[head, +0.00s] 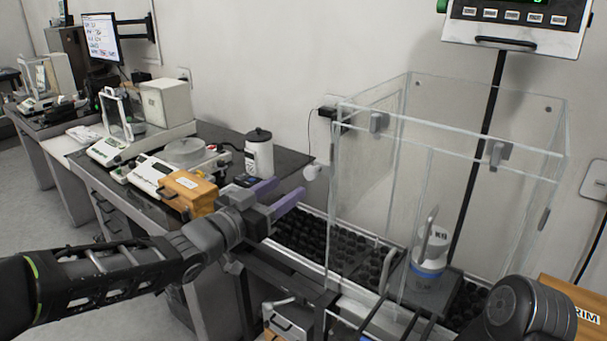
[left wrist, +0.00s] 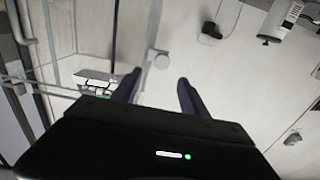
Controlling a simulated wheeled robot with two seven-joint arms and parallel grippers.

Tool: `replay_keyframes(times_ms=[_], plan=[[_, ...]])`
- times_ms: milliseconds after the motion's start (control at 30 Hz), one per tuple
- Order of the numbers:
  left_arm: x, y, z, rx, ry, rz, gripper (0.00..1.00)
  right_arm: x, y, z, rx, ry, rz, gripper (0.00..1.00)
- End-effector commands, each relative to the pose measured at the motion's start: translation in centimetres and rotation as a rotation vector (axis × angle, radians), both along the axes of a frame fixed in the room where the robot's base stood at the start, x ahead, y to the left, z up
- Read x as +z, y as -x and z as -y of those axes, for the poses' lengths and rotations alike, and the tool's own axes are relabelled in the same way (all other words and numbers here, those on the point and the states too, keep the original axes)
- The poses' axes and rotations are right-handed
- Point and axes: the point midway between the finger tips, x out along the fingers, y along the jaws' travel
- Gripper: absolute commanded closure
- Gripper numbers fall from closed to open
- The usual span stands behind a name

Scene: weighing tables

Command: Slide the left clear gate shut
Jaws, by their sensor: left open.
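A clear box (head: 486,128) with grey corner brackets stands over a dark grid base. Its left clear gate is hard to separate from the other see-through panels, so I cannot tell how far it is open. My right gripper is out of view.
A display (head: 515,22) rises on a post behind the box.

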Motion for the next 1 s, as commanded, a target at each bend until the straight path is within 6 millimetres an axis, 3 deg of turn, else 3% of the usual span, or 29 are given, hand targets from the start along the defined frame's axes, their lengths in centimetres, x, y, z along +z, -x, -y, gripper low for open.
replay_keyframes(times_ms=[267, 700, 1000], plan=[[-0.1, -0.9, 0.7, 0.0, 0.004, -0.002, 0.49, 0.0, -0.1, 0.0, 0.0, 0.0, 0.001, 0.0], [0.0, -5.9, 4.3, 0.0, 0.003, -0.003, 0.49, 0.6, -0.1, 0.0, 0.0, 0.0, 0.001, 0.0], [-0.2, -6.4, 4.5, 0.002, 0.0, -0.004, 0.49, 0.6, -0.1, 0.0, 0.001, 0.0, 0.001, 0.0]])
